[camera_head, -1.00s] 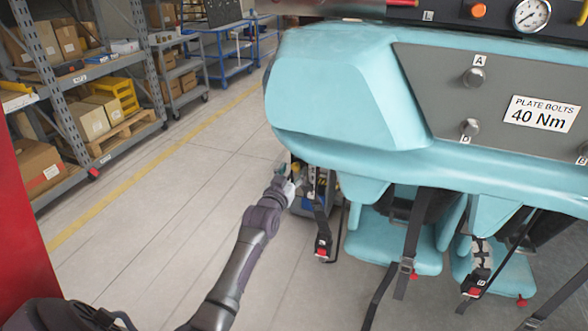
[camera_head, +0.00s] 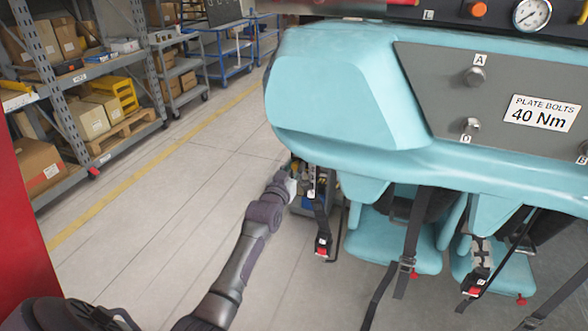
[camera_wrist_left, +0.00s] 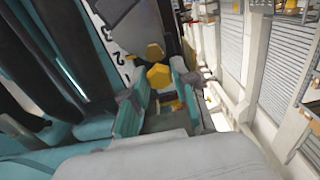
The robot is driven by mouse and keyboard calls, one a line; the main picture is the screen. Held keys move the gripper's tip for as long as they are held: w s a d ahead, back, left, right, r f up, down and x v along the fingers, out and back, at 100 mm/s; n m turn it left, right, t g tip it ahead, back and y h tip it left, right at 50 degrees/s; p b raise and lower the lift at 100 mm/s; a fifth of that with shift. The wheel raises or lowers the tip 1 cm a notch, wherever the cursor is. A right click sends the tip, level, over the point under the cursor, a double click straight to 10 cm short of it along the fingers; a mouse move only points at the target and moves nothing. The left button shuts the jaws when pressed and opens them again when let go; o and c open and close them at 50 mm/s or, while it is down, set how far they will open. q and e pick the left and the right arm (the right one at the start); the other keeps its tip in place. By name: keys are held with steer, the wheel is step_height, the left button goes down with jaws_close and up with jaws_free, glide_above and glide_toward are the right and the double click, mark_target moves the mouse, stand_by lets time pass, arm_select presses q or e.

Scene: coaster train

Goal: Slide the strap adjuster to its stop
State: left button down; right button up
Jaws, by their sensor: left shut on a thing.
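My left gripper (camera_head: 291,178) reaches in beside the lower left edge of the teal coaster car (camera_head: 320,105), its fingertips partly hidden there. In the left wrist view my left gripper (camera_wrist_left: 162,98) has teal finger pads, shut on a small piece between them that I take to be the strap adjuster. A yellow six-sided piece (camera_wrist_left: 158,75) shows right at the fingertips, with another just beyond it. A pale plate with black numbers (camera_wrist_left: 118,58) lies beside them. Dark straps with a red-buttoned buckle (camera_head: 323,245) hang near the gripper. My right gripper is not in view.
Teal seats (camera_head: 380,245) with dark straps hang under the car at the right. A grey panel (camera_head: 440,85) marked "PLATE BOLTS 40 Nm" is above. Shelves with boxes (camera_head: 95,120) stand at the left. The floor (camera_head: 170,210) between is clear.

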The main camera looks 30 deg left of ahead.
arm_select(q)
steer(key=shift+f, duration=0.1)
step_height(320, 180, down, 6)
steer(key=b, duration=0.3)
steer(key=c, duration=0.9)
jaws_free()
steer(key=shift+r, duration=0.2)
steer(key=v, duration=1.2)
steer(key=shift+f, duration=0.1)
